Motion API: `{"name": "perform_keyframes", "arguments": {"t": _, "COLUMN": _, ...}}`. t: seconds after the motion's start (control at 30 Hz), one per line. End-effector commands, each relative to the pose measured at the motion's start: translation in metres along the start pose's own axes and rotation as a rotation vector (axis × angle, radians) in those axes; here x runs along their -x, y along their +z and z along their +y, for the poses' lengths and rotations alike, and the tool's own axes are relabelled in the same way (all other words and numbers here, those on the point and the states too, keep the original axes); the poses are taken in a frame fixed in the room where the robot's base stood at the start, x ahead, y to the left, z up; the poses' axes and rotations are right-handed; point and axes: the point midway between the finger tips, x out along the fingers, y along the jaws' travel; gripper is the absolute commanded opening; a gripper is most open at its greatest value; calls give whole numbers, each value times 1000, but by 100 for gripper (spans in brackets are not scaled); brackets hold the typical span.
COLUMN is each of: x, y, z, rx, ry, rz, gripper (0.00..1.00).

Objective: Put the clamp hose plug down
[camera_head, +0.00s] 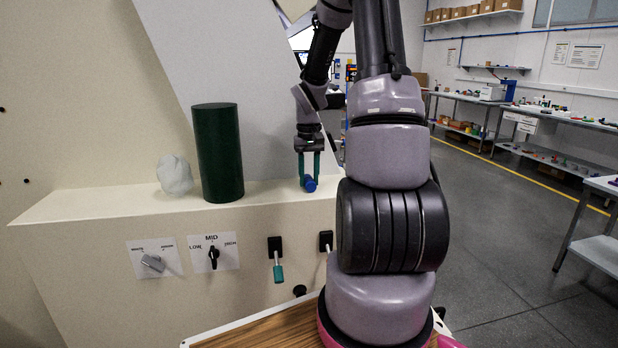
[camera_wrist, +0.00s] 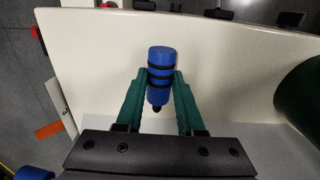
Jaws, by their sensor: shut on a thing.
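The clamp hose plug (camera_wrist: 161,62) is a blue cylinder with black bands and a dark tip. It lies between the green fingers of my gripper (camera_wrist: 162,82), which is shut on it. In the head view my gripper (camera_head: 309,172) points down over the right part of the pale ledge (camera_head: 110,202), and the blue end of the plug (camera_head: 310,185) shows at the fingertips. The plug is close to the ledge top near its front edge; I cannot tell whether it touches.
Bare ledge lies between cylinder and gripper. The front face carries a selector knob (camera_head: 213,254) and a teal-handled part (camera_head: 278,271).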

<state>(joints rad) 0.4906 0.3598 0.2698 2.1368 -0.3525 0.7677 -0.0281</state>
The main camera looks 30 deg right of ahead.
Motion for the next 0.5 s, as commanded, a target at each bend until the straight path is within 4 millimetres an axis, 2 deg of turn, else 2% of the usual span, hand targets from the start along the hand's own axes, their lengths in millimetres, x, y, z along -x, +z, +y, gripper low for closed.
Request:
{"name": "perform_keyframes", "arguments": {"t": 0.3, "x": -3, "y": 0, "z": 0, "rx": 0, "ry": 0, "rz": 0, "gripper": 0}}
{"name": "perform_keyframes", "arguments": {"t": 0.33, "x": -3, "y": 0, "z": 0, "rx": 0, "ry": 0, "rz": 0, "gripper": 48}}
{"name": "perform_keyframes", "arguments": {"t": 0.37, "x": -2, "y": 0, "z": 0, "rx": 0, "ry": 0, "rz": 0, "gripper": 60}}
{"name": "perform_keyframes", "arguments": {"t": 0.4, "x": -2, "y": 0, "z": 0, "rx": 0, "ry": 0, "rz": 0, "gripper": 67}}
{"name": "perform_keyframes", "arguments": {"t": 0.5, "x": -2, "y": 0, "z": 0, "rx": 0, "ry": 0, "rz": 0, "gripper": 67}}
